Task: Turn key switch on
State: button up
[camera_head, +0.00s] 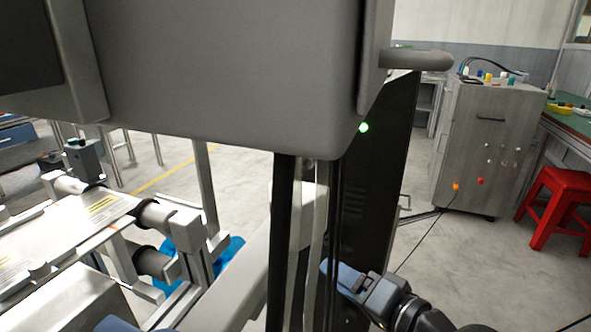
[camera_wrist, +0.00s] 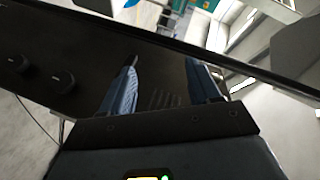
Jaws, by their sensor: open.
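My gripper (camera_wrist: 162,78) is open, and nothing shows between its two blue fingers. The fingers point at a dark panel (camera_wrist: 90,50) in the wrist view. Two round black knobs (camera_wrist: 62,82) stand out from this panel, left of the fingers and apart from them. I cannot tell whether either knob is the key switch, and no key can be made out. In the head view a black cabinet (camera_head: 388,180) stands behind my wrist, which shows low in the middle. My fingertips are not clearly visible there.
A big grey housing (camera_head: 220,70) with a green light fills the upper head view. A roller machine (camera_head: 90,215) stands at left. A grey cart (camera_head: 485,145) and a red stool (camera_head: 555,200) are at right. The floor between them and my arm is mostly clear, with a cable across it.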

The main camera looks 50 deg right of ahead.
jog(key=w+d+r+m+t, duration=0.1)
jog(key=w+d+r+m, duration=0.1)
jog(key=w+d+r, duration=0.25)
jog(key=m+t+y, duration=0.1)
jog(key=m+y, duration=0.1)
send_near(304, 169)
jog(key=w, duration=1.2)
jog(key=shift+w+d+f+b, duration=0.2)
jog(key=shift+w+d+b, duration=0.1)
jog(key=shift+d, duration=0.1)
jog(key=c, duration=1)
jog(key=shift+o, duration=0.2)
